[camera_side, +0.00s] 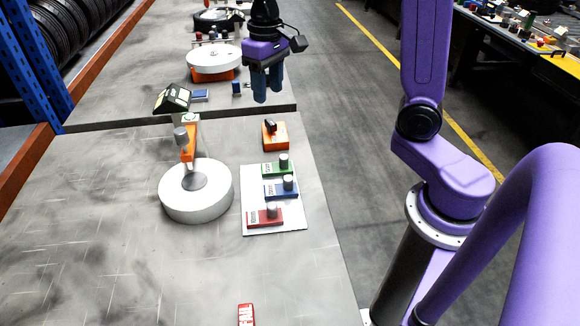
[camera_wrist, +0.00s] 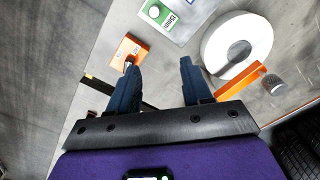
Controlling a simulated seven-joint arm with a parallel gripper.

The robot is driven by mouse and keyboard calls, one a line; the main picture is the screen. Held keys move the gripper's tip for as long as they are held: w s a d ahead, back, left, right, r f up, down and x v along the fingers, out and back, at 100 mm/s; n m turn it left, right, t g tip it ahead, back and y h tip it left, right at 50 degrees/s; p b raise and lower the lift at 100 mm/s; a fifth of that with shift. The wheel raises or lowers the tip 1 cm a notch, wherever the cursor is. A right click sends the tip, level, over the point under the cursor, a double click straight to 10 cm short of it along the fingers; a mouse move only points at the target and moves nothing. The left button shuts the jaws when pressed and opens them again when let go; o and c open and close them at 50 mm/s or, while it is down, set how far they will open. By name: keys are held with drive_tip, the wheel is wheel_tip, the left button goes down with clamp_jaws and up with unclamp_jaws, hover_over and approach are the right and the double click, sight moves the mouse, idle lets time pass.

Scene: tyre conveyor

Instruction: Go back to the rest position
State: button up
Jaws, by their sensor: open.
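My gripper (camera_side: 267,84) hangs in the air near the far right edge of the near table, fingers pointing down. Its two dark blue fingers are apart with nothing between them, as the wrist view also shows (camera_wrist: 160,84). No object is held. A white round disc (camera_side: 196,190) with an orange arm (camera_side: 188,142) stands on the table. It also shows at the upper right of the wrist view (camera_wrist: 237,46).
A white board (camera_side: 275,228) carries red, blue and green blocks with grey knobs. An orange block (camera_side: 274,135) sits behind it. A red label (camera_side: 246,314) lies at the front. A second white disc (camera_side: 214,57) stands farther back. Bare floor lies right of the table.

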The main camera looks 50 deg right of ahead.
drive_tip(key=s+a+f+n, duration=0.1)
drive_tip(key=s+n, duration=0.5)
drive_tip(key=s, duration=0.6)
drive_tip(key=s+a+f+n, duration=0.1)
drive_tip(key=s+f+n, duration=0.3)
drive_tip(key=s, duration=0.9)
drive_tip(key=shift+s+a+n, duration=0.25)
drive_tip(key=shift+s+n, duration=0.05)
drive_tip(key=shift+n, duration=0.8)
drive_tip(key=shift+r, duration=0.1)
